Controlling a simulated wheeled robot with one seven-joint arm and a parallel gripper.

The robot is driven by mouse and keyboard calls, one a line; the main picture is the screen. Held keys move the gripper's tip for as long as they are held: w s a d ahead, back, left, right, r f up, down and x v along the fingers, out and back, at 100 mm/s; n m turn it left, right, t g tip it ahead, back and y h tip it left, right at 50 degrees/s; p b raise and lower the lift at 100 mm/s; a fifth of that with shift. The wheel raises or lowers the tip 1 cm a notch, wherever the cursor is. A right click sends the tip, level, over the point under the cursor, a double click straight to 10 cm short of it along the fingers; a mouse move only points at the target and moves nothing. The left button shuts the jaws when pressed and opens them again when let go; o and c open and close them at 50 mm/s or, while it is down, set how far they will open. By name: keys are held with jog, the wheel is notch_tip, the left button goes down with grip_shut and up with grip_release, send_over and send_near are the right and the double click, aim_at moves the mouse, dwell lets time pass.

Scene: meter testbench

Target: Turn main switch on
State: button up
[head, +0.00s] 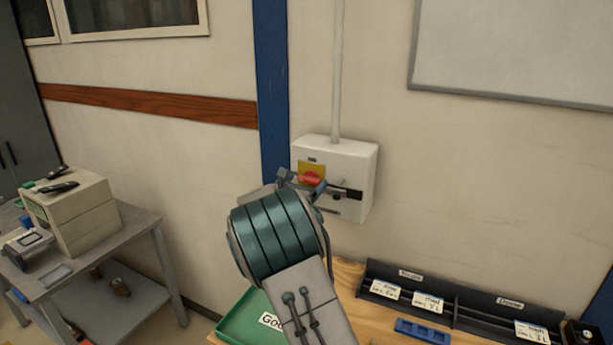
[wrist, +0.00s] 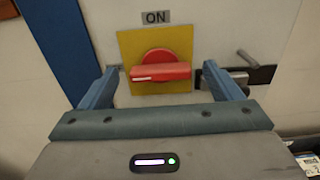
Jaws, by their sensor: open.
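The main switch is a red rotary knob (wrist: 161,68) on a yellow plate (wrist: 126,44), with an "ON" label (wrist: 157,17) above it. Its red grip bar lies horizontal in the wrist view. In the head view the red knob (head: 311,179) shows on the front of a white wall box (head: 352,160), partly covered by my gripper. My gripper (wrist: 160,69) is open, with one blue-grey finger on each side of the knob. The fingers appear apart from the knob; the depth gap is hard to judge. My gripper also shows in the head view (head: 303,186).
A metal latch on a dark plate (wrist: 262,73) sits right of the knob, close to my right finger. A conduit (head: 338,70) rises from the box. Below are a wooden bench (head: 348,273), a green tray (head: 235,325) and a black label rack (head: 450,300).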

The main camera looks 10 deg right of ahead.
jog(key=shift+w+d, duration=0.45)
jog(key=shift+w, duration=0.15)
jog(key=c, duration=1)
